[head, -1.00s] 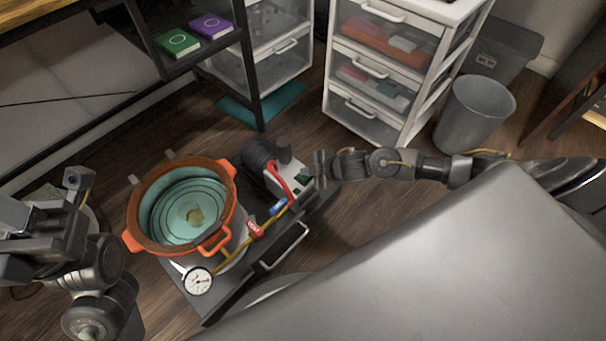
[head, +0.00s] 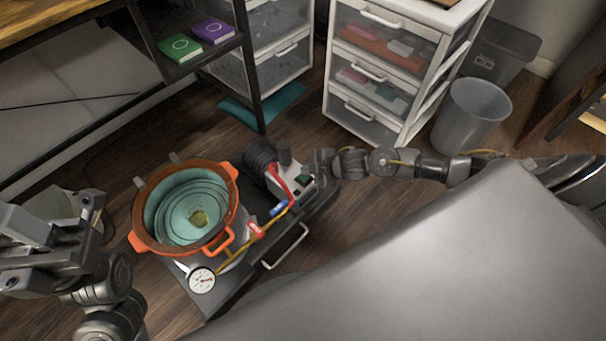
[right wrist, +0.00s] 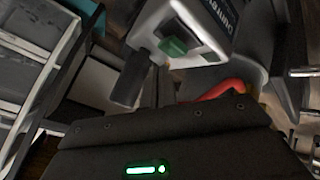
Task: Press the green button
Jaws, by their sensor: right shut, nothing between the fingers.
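The green button (right wrist: 173,46) is a small block on the light end face of the pump in the right wrist view. In the head view the pump (head: 284,158) stands on the dark cart, and its green part (head: 303,179) is small. My right gripper (head: 318,162) is beside the pump's right end in the head view. In the right wrist view my shut, empty right fingers (right wrist: 146,76) are just below and left of the button, and I cannot tell whether they touch it. My left gripper (head: 40,235) is at the left edge, left of the orange pot; its jaws are unclear.
An orange pot (head: 141,232) with a teal inside stands on the cart (head: 240,290). A pressure gauge (head: 202,280), red hose (head: 279,182) and yellow hose are near the pump. White drawers (head: 388,75) and a grey bin (head: 472,115) stand behind.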

